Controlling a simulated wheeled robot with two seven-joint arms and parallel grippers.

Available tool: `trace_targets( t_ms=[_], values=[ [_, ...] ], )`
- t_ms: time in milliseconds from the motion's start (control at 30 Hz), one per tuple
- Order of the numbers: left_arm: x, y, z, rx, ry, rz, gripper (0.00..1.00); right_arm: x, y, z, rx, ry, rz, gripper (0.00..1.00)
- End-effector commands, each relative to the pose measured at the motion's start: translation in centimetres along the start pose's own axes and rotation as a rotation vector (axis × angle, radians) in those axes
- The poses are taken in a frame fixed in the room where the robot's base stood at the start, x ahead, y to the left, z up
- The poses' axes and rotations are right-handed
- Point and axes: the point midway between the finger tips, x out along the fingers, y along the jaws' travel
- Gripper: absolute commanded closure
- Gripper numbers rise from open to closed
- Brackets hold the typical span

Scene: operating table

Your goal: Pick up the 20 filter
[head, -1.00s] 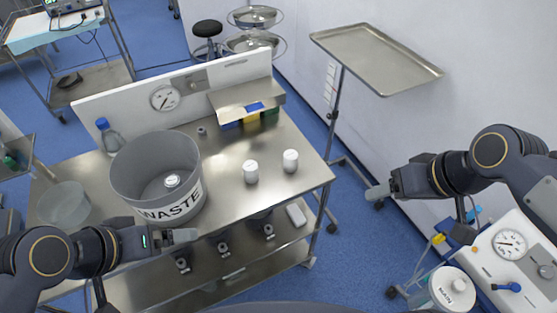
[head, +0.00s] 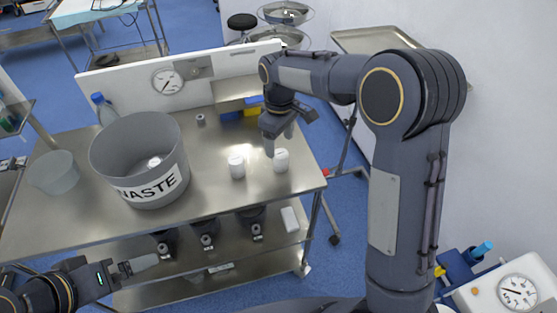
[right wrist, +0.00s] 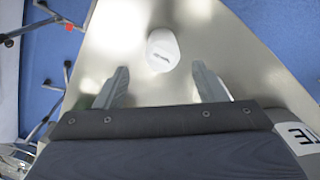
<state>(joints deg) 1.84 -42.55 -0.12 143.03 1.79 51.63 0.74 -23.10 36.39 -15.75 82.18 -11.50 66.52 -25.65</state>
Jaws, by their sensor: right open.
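Two white capped filters stand upright on the steel table: a left one (head: 237,166) and a right one (head: 281,161). Their numbers are too small to read in the head view. My right gripper (head: 279,140) is open and empty, pointing down above the table, close to both filters. In the right wrist view, one white filter (right wrist: 162,50) with an unreadable dark label lies beyond the open fingers (right wrist: 161,88), centred between them and not touching. My left gripper (head: 140,264) is low at the table's front left; its jaw gap cannot be made out.
A grey WASTE bin (head: 139,190) with a white item inside stands left of the filters. A clear bowl (head: 54,172) and a blue-capped bottle (head: 104,110) are farther left. Coloured boxes (head: 251,109) sit under a small shelf at the back. The table (head: 225,200) is clear in front of the filters.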

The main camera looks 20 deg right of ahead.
Motion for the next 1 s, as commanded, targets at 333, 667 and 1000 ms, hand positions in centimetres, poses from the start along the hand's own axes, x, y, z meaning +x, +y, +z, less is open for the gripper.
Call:
trace_targets(
  t_ms=[333, 667, 1000],
  values=[
    [-0.4, 0.2, -0.2, 0.000, 0.000, 0.000, 0.00, 4.6, -0.4, 0.5, 0.001, -0.002, -0.001, 0.36],
    [-0.4, 0.2, -0.2, 0.000, 0.000, 0.000, 0.00, 4.8, -0.4, 0.5, 0.002, 0.001, -0.001, 0.44],
    [-0.4, 0.2, -0.2, 0.000, 0.000, 0.000, 0.00, 4.8, -0.4, 0.5, 0.002, 0.002, -0.001, 0.84]
  ],
)
